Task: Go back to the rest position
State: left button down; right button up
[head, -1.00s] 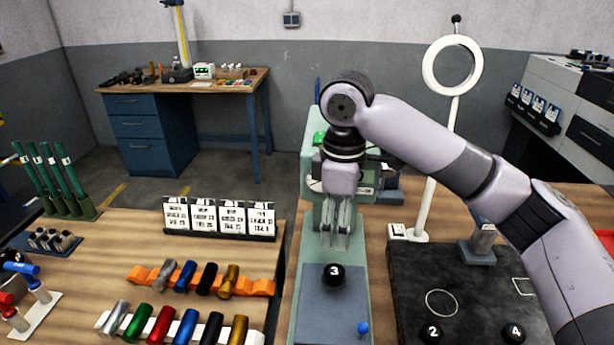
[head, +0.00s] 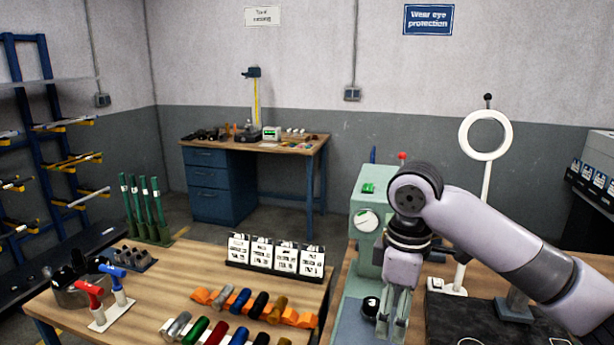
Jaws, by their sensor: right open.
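My right gripper (head: 393,325) hangs pointing down at the lower right of the head view, over the grey plate of the green machine (head: 368,190). Its fingers are apart and hold nothing that I can see. A black ball (head: 370,306) sits on the plate just left of the fingers; its number is not readable now. The right arm comes in from the right, bent at the elbow. My left gripper and arm are not in view.
A wooden table (head: 190,262) at the left bears an orange rack (head: 208,297), coloured cylinders and a card stand (head: 234,265). A white ring lamp (head: 464,150) stands behind my right arm. A dark mat (head: 440,318) lies below it. A workbench (head: 310,146) stands at the back.

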jog(key=s+a+f+m+t+y, duration=0.1)
jog(key=s+a+f, duration=0.2)
jog(key=f, duration=0.4)
jog(key=s+a+f+m+y, duration=0.1)
jog(key=s+a+f+y, duration=0.15)
jog(key=f, duration=0.45)
jog(key=s+a+f+t+y, duration=0.1)
jog(key=s+a+f, duration=0.25)
jog(key=f, duration=0.25)
jog(key=s+d+f+m+t+h, duration=0.1)
jog(key=s+d+f+m+h, duration=0.1)
jog(key=s+d+f+m, duration=0.45)
jog(key=s+d+f+m+h, duration=0.2)
jog(key=s+d+f+m, duration=0.1)
jog(key=s+d, duration=0.6)
notch_tip(320, 180, down, 29)
jog(key=s+b, duration=0.2)
pick_arm(q)
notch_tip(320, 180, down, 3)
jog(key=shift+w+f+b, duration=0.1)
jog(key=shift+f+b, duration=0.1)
jog(key=shift+b, duration=0.5)
pick_arm(e)
jog(key=s+d+f+g, duration=0.2)
jog(key=s+f, duration=1.4)
jog(key=shift+d+f+n, duration=0.15)
jog(key=shift+n, duration=0.3)
